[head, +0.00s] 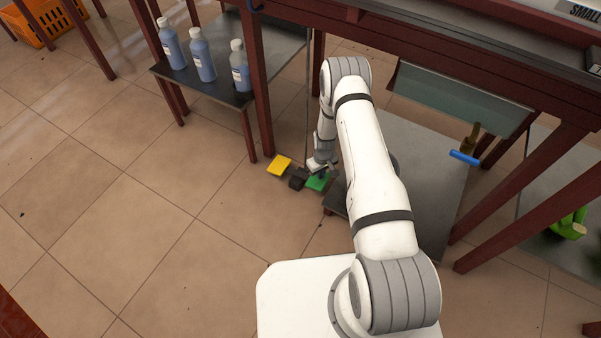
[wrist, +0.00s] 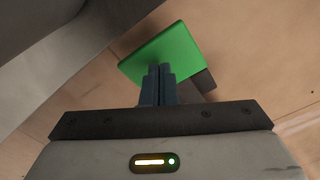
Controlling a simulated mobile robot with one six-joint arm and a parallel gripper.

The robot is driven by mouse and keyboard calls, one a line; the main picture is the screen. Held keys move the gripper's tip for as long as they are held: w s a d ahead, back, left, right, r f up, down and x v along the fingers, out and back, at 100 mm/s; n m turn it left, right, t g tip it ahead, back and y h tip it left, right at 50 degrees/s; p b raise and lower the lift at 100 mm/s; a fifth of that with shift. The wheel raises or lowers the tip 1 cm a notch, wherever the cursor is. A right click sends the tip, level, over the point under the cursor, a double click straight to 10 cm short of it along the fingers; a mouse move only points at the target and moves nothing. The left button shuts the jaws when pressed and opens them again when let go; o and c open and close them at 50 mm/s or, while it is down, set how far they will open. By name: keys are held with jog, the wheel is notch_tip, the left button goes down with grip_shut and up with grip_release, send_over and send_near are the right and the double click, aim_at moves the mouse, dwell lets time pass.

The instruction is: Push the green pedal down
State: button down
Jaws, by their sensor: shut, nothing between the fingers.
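The green pedal (head: 317,183) is low near the floor, under the edge of the table, partly hidden by my gripper in the head view. In the wrist view the green pedal (wrist: 165,55) is a flat tilted plate in front of my fingers, joined to a dark block (wrist: 203,82). My gripper (wrist: 160,68) is shut and empty, and its fingertips overlap the lower middle of the plate in the picture. I cannot tell whether they touch it. In the head view my gripper (head: 320,172) is just above the green pedal.
A yellow pedal (head: 279,165) and a black block (head: 298,179) are left of the green pedal. Red table legs (head: 262,100) and a low grey shelf (head: 425,190) stand close by. Several bottles (head: 203,55) stand on a side shelf. The tiled floor at left is clear.

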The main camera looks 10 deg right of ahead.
dwell(0.5)
jog(key=shift+f+b, duration=2.15)
jog(key=shift+f, duration=0.3)
jog(key=shift+r+p, duration=3.1)
jog(key=shift+r, duration=2.05)
jog(key=shift+f, duration=0.1)
